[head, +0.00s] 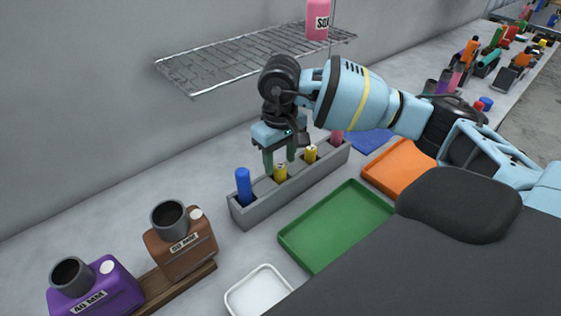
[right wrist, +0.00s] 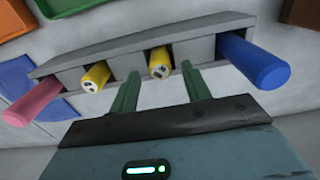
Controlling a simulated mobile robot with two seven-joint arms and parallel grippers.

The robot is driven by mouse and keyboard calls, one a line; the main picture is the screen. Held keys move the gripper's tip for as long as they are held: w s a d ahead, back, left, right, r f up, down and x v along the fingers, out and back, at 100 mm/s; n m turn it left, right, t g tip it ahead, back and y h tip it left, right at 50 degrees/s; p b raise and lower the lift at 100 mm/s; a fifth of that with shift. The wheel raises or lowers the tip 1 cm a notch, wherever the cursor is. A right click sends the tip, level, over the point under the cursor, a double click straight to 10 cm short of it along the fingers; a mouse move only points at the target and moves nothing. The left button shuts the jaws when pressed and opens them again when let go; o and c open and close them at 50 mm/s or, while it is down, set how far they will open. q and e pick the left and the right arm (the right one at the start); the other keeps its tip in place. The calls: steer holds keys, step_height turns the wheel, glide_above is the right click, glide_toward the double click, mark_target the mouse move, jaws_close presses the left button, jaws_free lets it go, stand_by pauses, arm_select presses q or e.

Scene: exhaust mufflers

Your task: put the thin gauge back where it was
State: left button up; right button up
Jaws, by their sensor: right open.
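A long grey rack (head: 300,187) on the counter holds upright gauges in a row: a blue one (head: 243,186), a yellow one (head: 280,174), another yellow one (head: 310,154) and a pink one (head: 336,138). Which is the thin gauge is unclear; the blue one looks thickest. My right gripper (head: 280,160) is open above the rack, its green fingers at the yellow gauge nearer the blue one. In the right wrist view, that gauge's end (right wrist: 160,66) shows between the spread fingers (right wrist: 158,92). Whether they touch it is unclear. My left gripper is out of view.
A green tray (head: 328,218), an orange tray (head: 397,168) and a white tray (head: 258,290) lie in front of the rack. A brown muffler (head: 181,243) and a purple muffler (head: 95,288) stand at left. A wire shelf (head: 240,62) hangs on the wall behind my right arm.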

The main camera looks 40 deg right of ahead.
step_height(320, 180, up, 11)
steer(key=shift+f, duration=0.15)
stand_by(0.4)
